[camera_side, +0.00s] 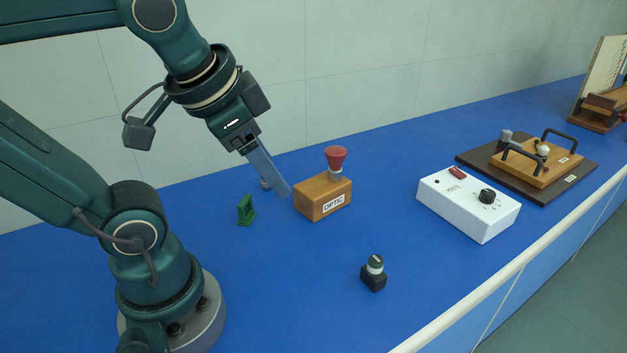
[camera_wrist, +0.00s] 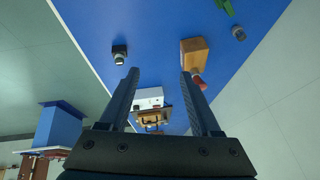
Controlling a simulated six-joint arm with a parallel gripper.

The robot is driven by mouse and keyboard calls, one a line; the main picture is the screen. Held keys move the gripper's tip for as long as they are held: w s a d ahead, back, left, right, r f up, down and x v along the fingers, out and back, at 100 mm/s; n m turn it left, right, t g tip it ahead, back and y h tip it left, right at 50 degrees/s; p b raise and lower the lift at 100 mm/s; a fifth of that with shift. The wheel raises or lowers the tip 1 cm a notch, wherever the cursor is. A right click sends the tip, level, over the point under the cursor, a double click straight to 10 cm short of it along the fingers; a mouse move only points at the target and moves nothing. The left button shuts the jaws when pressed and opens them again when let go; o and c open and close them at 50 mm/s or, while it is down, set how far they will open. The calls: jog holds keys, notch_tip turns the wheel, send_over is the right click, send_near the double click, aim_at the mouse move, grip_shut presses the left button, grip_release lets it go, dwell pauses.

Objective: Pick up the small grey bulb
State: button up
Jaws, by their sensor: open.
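A small grey rounded piece, which looks like the bulb, stands on the blue bench top in the side view (camera_side: 265,184), just behind and left of my gripper's fingers and partly covered by them. It also shows at the top right of the wrist view (camera_wrist: 238,33), near the green block. My gripper (camera_side: 285,192) hangs tilted above the bench, between this piece and the wooden OPTIC block. In the wrist view my gripper (camera_wrist: 159,72) has its two fingers well apart with nothing between them held. The grey piece lies outside the fingers.
The wooden OPTIC block (camera_side: 322,200) carries a red flared top (camera_side: 336,158), close right of my fingers. A green block (camera_side: 246,210) stands left. A dark block with a pale-banded top (camera_side: 374,272) is in front. A white control box (camera_side: 466,207) and dark board (camera_side: 480,159) are right.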

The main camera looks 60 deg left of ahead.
jog(key=w+a+m+y, duration=0.4)
jog(key=a+m+y, duration=0.1)
jog(key=a+m, duration=0.6)
jog(key=w+a+m+y, duration=0.3)
jog(key=a+m+y, duration=0.2)
jog(key=a+m, duration=0.6)
jog(key=shift+t, duration=0.4)
notch_tip(320, 180, down, 16)
jog(key=shift+w+d+r, duration=0.1)
jog(key=shift+r, duration=0.15)
jog(key=shift+f, duration=0.75)
jog(key=shift+x, duration=2.55)
jog(key=shift+r, duration=0.15)
grip_shut()
